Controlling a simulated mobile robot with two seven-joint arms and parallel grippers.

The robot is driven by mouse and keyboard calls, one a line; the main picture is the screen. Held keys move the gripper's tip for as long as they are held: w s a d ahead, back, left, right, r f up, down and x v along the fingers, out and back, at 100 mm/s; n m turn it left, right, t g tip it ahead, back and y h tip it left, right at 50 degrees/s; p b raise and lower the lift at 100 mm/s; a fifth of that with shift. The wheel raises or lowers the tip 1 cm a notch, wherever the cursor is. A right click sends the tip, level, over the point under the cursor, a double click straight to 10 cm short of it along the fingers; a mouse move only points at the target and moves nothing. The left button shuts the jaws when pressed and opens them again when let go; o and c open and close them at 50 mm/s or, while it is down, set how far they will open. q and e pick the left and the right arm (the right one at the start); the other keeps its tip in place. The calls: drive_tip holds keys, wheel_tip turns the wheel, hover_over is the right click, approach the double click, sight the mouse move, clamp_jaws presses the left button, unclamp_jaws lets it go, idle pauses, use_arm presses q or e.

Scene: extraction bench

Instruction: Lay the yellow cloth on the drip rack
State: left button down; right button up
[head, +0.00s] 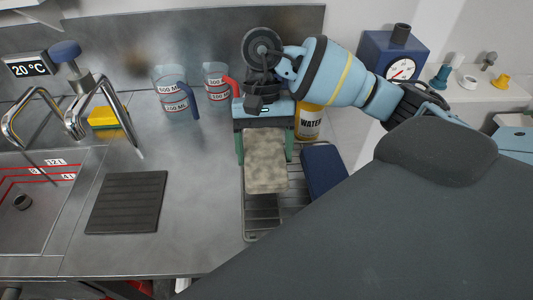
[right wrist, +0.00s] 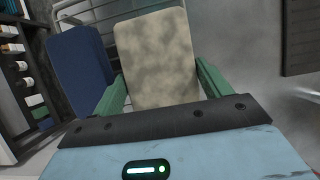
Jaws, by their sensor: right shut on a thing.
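A pale beige, mottled cloth (head: 265,160), flat and rectangular, is the only thing here that fits the yellow cloth. The cloth (right wrist: 158,60) and the gripper (right wrist: 160,90) also show in the right wrist view. The cloth extends over the dark wire drip rack (head: 262,222); I cannot tell whether it touches the wires. The rack (right wrist: 90,12) is partly hidden by it. My left gripper is not in view.
A dark blue folded cloth (head: 323,170) lies at the rack's right side. A yellow WATER container (head: 309,122) and two measuring jugs (head: 176,98) (head: 217,82) stand behind. A black ribbed mat (head: 126,202), a yellow-green sponge (head: 104,117) and a sink (head: 35,215) are left. Bare counter lies between mat and rack.

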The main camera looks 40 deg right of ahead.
sight(265, 161)
drive_tip(key=shift+w+d+f+p, duration=0.1)
drive_tip(key=shift+f+p, duration=0.3)
drive_tip(key=shift+f, duration=1.6)
drive_tip(key=o, duration=1)
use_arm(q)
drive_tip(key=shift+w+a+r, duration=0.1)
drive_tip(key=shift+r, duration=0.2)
use_arm(e)
drive_tip(key=shift+r, duration=0.1)
